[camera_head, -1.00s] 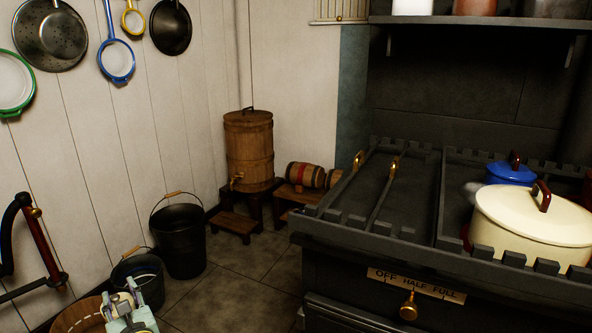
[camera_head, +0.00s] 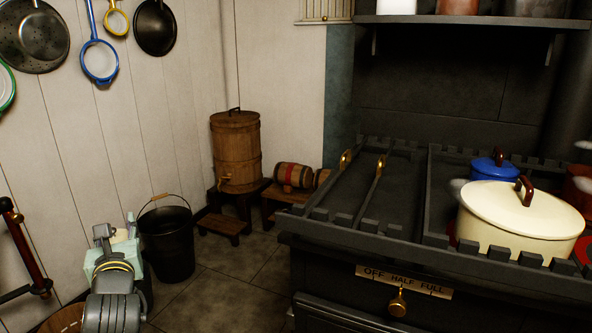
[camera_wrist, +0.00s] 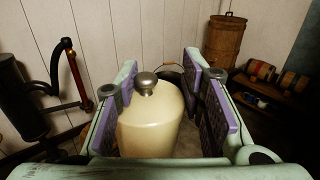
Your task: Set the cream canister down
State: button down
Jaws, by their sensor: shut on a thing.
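The cream canister (camera_wrist: 150,125) has a rounded top with a dark metal knob and stands between the purple-padded fingers of my gripper (camera_wrist: 160,95) in the wrist view. My gripper is shut on it. In the head view my gripper (camera_head: 115,255) is at the lower left, in front of the white plank wall. It hides nearly all of the canister there. The canister's base is hidden, so I cannot tell what is below it.
The black stove (camera_head: 400,225) fills the right, with a large cream pot (camera_head: 515,222) and a blue pot (camera_head: 494,168) on it. A black bucket (camera_head: 168,243) stands on the floor beside my gripper. A wooden barrel (camera_head: 236,155) and a small keg (camera_head: 293,177) stand behind. Floor shows between bucket and stove.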

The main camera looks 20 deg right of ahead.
jog(key=s+d+r+m+g+h, duration=0.1)
jog(key=s+d+r+m+h, duration=0.3)
jog(key=d+r, duration=0.55)
jog(key=s+d+r+m+g+h, duration=0.1)
jog(key=s+d+r+m+h, duration=0.2)
jog(key=s+d+r+h, duration=0.45)
jog(key=s+d+r+m+g+h, duration=0.25)
jog(key=s+d+m+g, duration=0.2)
jog(key=s+d, duration=1.3)
jog(key=w+d+f+p, duration=0.3)
jog(key=w+d+p, duration=0.1)
jog(key=w+p, duration=0.2)
jog(key=w+d+f+p, duration=0.3)
jog(key=w+d+p, duration=0.2)
jog(key=w+p, duration=0.2)
jog(key=shift+w+n+h, duration=0.3)
jog(key=shift+w+n, duration=0.15)
jog(key=shift+w, duration=0.5)
jog(key=shift+d+f+b, duration=0.1)
jog(key=shift+f+b, duration=0.7)
jog(key=shift+b, duration=0.15)
